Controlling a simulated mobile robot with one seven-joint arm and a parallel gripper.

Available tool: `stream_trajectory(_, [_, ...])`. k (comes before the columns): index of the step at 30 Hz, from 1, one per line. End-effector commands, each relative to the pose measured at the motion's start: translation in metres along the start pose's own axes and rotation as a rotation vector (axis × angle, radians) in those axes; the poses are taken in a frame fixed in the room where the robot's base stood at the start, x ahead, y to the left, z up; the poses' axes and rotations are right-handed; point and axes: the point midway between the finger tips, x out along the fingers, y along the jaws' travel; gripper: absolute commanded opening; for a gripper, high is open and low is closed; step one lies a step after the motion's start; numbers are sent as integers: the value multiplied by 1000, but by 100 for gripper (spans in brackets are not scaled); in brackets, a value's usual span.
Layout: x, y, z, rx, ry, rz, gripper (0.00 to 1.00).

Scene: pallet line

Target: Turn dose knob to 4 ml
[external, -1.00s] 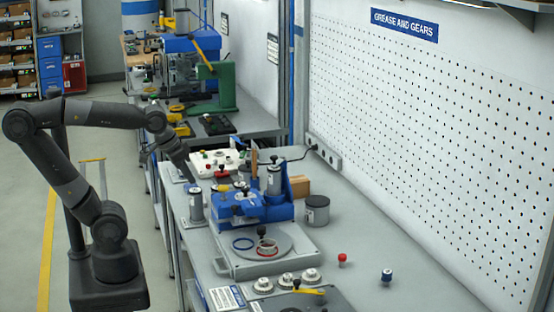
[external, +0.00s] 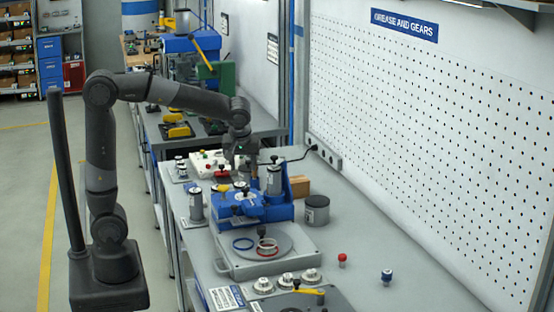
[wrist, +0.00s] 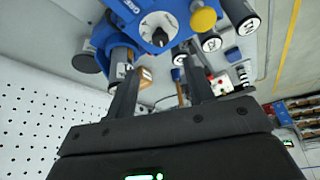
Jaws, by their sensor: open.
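The blue dosing machine (external: 262,207) stands on the grey bench in the external view. In the wrist view its blue body (wrist: 128,12) fills the top. A round grey-black knob with a white pointer mark (wrist: 158,28), which looks like the dose knob, sits on its face; the scale is too small to read. My gripper (wrist: 158,62) is open and empty, with its two dark fingers apart and the knob beyond their tips, not touched. In the external view my gripper (external: 246,157) is above the back of the machine; its fingertips are hard to make out.
A yellow round knob (wrist: 203,19) and several labelled grey cylinders are close to the machine. A grey canister (external: 317,210) and a cardboard box (external: 299,187) stand to its right. A white control box (external: 210,163) is behind. The bench's right side is mostly clear.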

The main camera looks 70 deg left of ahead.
Motion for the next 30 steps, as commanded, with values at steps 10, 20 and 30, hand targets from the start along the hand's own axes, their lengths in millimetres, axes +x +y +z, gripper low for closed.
stream_trajectory(10, [65, -1, 0, 3, -2, -4, 48])
stream_trajectory(20, [97, -1, 0, 1, -1, -1, 48])
stream_trajectory(30, [98, -1, 0, 2, -1, 1, 44])
